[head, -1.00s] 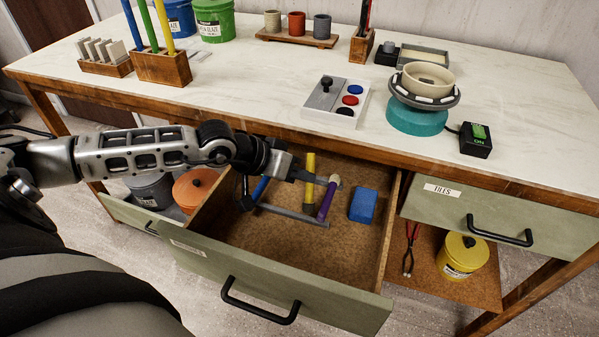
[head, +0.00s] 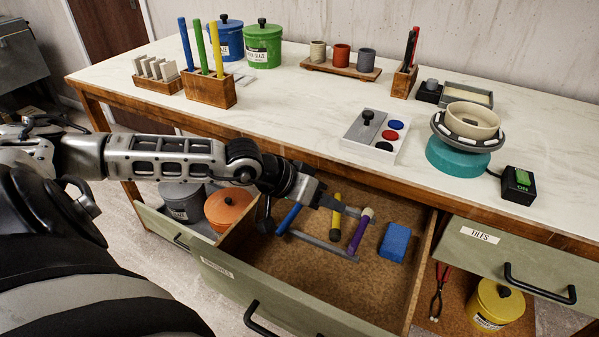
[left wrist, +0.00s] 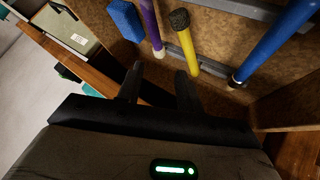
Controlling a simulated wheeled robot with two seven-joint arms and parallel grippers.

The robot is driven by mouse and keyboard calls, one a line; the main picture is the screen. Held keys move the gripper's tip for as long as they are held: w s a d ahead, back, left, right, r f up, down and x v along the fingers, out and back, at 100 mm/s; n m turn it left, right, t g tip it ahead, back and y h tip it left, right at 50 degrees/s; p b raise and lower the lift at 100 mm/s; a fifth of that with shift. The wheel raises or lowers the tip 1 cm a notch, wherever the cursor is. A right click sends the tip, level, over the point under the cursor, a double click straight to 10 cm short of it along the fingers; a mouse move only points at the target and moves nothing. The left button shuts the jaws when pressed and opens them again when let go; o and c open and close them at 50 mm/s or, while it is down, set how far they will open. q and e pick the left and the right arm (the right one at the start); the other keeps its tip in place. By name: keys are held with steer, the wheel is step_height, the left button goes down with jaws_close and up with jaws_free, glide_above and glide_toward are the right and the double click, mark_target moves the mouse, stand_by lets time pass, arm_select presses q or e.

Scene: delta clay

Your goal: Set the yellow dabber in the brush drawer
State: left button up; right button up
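The yellow dabber (head: 336,222) lies in the open brush drawer (head: 300,285), across a thin grey bar. In the left wrist view the yellow dabber (left wrist: 186,50) has a dark, rough tip. A purple tool (head: 359,233) and a blue tool (head: 289,217) lie on either side of it. My right gripper is out of view.
A blue block (head: 395,242) lies at the drawer's right. The front part of the drawer floor is bare. The worktop edge runs just behind the drawer. The tiles drawer (head: 520,262) is to the right. Orange (head: 229,208) and grey (head: 183,200) tubs are to the left.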

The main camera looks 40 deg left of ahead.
arm_select(q)
steer(key=p+v, duration=0.2)
steer(key=v, duration=0.7)
steer(key=shift+s+r, duration=0.25)
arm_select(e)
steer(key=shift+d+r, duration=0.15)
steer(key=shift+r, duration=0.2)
arm_select(q)
steer(key=shift+a, duration=0.1)
steer(key=shift+p, duration=0.3)
